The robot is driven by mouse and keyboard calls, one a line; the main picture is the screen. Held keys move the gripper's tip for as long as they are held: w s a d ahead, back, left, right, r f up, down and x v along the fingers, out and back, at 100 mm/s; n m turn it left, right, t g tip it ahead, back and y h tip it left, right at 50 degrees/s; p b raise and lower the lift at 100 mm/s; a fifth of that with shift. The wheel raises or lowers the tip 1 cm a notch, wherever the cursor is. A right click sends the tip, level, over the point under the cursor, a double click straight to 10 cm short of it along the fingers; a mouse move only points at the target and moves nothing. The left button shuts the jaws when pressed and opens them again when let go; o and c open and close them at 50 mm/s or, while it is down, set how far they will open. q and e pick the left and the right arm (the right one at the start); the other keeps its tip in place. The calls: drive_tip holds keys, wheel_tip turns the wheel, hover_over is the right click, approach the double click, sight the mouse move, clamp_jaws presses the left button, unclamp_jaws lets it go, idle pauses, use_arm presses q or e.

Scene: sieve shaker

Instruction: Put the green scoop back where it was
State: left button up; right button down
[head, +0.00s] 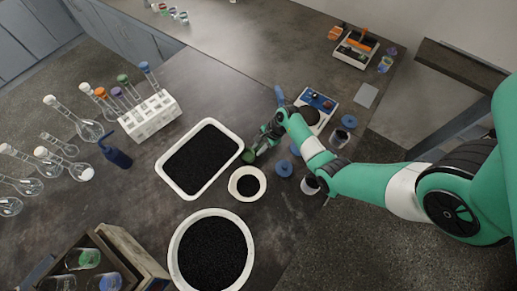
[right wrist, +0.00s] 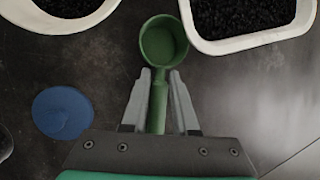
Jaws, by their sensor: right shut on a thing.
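The green scoop has a round cup and a straight handle; its cup (head: 249,156) shows at my right gripper's tips in the head view. In the right wrist view the scoop (right wrist: 163,42) points away from me, and its cup looks empty. My right gripper (head: 256,145) is shut on the handle; the fingers (right wrist: 157,88) sit on both sides of it. The scoop is over the dark counter between the white tray (head: 160,170) and the small white bowl (head: 233,187). Its height above the counter is hard to tell. My left gripper is not in view.
Tray and bowl hold black granules, as does a large round bowl (head: 174,257). Blue discs (head: 284,169) and small jars (head: 340,138) lie near my right arm. A device with a blue panel (head: 318,101) stands behind. A tube rack (head: 151,119) and flasks are left.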

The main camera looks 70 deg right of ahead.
drive_tip(key=shift+r, duration=0.15)
drive_tip(key=c, duration=0.7)
unclamp_jaws()
drive_tip(key=shift+f, duration=0.2)
drive_tip(key=shift+r, duration=0.35)
drive_tip(key=p+v, duration=0.4)
drive_tip(key=v, duration=0.7)
drive_tip(key=shift+s+d+r+p, duration=0.1)
drive_tip(key=shift+s+r+p, duration=0.1)
drive_tip(key=shift+r+p, duration=0.1)
